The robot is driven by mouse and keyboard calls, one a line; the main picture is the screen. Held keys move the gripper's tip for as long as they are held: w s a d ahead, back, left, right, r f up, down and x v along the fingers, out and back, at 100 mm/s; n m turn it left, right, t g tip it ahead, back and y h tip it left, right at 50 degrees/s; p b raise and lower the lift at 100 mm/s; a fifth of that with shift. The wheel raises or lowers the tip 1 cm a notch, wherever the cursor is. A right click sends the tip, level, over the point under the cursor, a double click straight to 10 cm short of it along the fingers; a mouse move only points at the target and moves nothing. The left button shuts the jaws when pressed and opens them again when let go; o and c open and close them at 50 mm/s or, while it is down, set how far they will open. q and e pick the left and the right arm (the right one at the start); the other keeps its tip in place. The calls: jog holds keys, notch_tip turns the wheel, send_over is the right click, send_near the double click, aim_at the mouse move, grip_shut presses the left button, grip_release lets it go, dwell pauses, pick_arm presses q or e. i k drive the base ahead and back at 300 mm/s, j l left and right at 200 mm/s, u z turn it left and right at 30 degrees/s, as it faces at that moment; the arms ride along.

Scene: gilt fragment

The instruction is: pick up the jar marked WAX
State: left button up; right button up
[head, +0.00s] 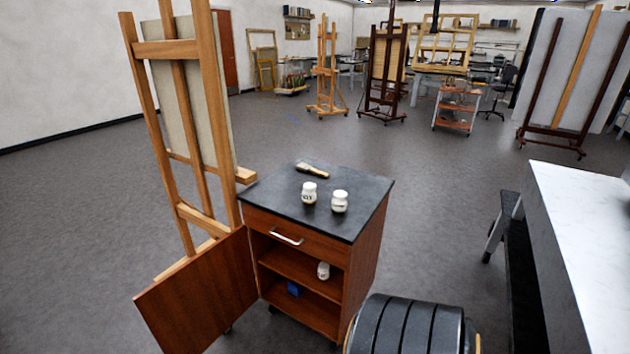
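Two small white-lidded jars stand upright on the dark top of a wooden cabinet: a left jar (309,193) and a right jar (340,202), with a small gap between them. The left jar looks dark near its base. A third white jar (323,271) stands inside the open cabinet on the middle shelf. Each jar seems to carry small dark lettering, but it is too small to read, so I cannot tell which is marked WAX. Neither of my grippers shows in the head view.
A brush (312,170) lies behind the jars on the cabinet top (270,197). The cabinet door (200,297) hangs open to the left. A blue block (293,289) lies low inside. A wooden easel (184,120) stands behind left; a white-topped table (590,225) is at right.

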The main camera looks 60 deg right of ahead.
aim_at(309, 194)
jog(key=l, duration=3.6)
jog(key=k, duration=0.05)
